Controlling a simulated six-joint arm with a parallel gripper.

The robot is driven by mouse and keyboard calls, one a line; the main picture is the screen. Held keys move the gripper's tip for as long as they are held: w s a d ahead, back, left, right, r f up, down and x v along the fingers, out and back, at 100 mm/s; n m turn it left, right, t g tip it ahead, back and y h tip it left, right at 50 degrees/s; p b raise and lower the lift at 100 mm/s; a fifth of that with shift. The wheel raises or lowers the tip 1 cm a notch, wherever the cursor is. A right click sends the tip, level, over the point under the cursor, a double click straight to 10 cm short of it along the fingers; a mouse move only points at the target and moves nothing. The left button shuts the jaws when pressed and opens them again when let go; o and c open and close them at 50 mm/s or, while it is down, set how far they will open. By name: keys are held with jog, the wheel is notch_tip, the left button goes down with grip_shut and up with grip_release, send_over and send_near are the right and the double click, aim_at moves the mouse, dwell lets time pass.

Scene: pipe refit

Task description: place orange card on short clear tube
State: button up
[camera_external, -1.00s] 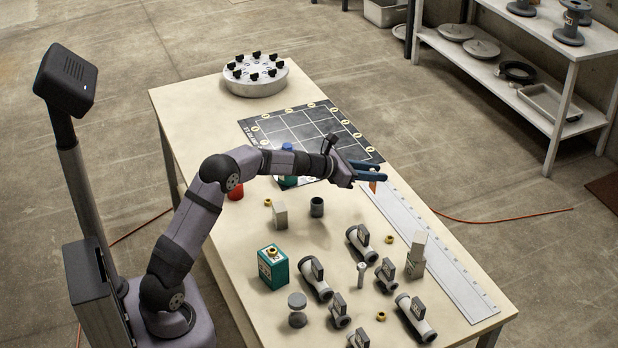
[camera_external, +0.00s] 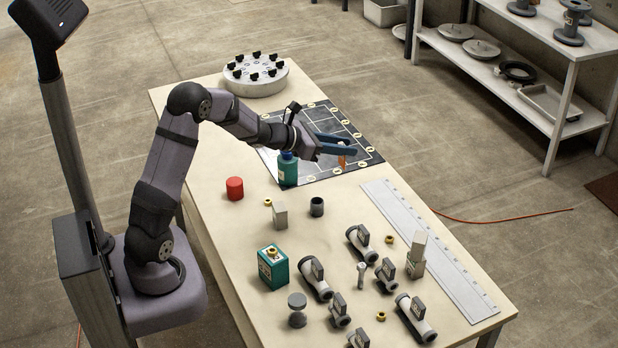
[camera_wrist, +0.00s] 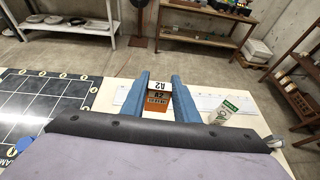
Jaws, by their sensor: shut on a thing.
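The orange card (camera_external: 342,160) hangs between the fingers of my gripper (camera_external: 350,146), above the right part of the dark grid mat (camera_external: 325,176). In the wrist view the orange card (camera_wrist: 156,101) with its white A2 label (camera_wrist: 157,86) sits between the two blue fingers of my gripper (camera_wrist: 161,80). The fingers are shut on it. I cannot make out a short clear tube in either view; it may be hidden or too small to tell.
A teal bottle (camera_external: 288,172) stands at the mat's front edge, near my wrist. A red cylinder (camera_external: 235,189) and a grey cup (camera_external: 317,206) stand nearby. A long pale ruler (camera_external: 430,245) lies along the right edge. Several pipe fittings fill the near end of the table.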

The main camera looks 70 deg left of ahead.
jog(key=s+d+f+m+g+h+p, duration=0.1)
jog(key=s+d+f+m+h, duration=0.25)
jog(key=s+d, duration=0.5)
jog(key=s+d+f+m+g+h+p, duration=0.1)
jog(key=s+d+f+m+h, duration=0.25)
jog(key=s+d, duration=0.5)
notch_tip(320, 180, up, 4)
jog(key=m+g+h, duration=0.5)
jog(key=m+g, duration=0.1)
send_over(297, 299)
jog(key=shift+f, duration=0.15)
notch_tip(297, 299, down, 6)
jog(key=shift+f, duration=0.1)
jog(key=shift+f+p, duration=0.3)
jog(key=shift+f, duration=1.5)
jog(key=shift+f, duration=0.1)
